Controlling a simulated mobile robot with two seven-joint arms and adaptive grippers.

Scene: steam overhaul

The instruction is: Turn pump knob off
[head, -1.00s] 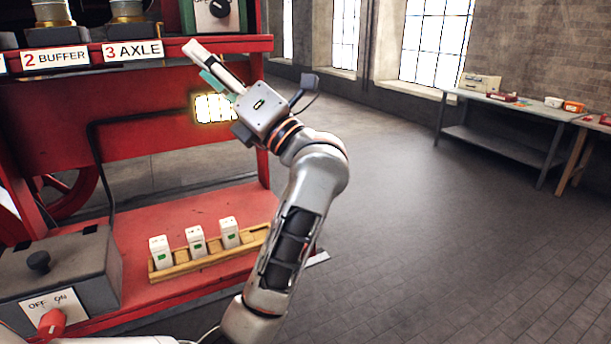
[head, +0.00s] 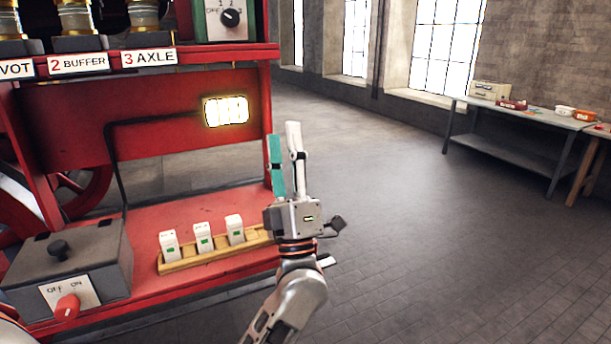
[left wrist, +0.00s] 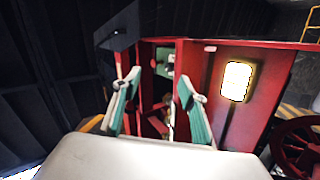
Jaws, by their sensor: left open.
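A grey box (head: 100,262) stands at the left end of the red lower deck. On its front, a white plate (head: 86,289) reads OFF and ON, with a red knob (head: 67,306) below the words. I cannot tell which word the knob points at. A black knob (head: 58,249) sits on the box top. My left gripper (head: 283,133) is open and empty, fingers pointing up, right of the red frame and well away from the red knob. Its fingers also show in the left wrist view (left wrist: 158,78), with nothing between them. My right gripper is not in view.
A wooden rack (head: 180,265) holds three white blocks on the deck, just left of my left gripper. A green panel with a black dial (head: 231,17) stands above. A glowing lamp (head: 226,111) hangs on the red frame (head: 170,93).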

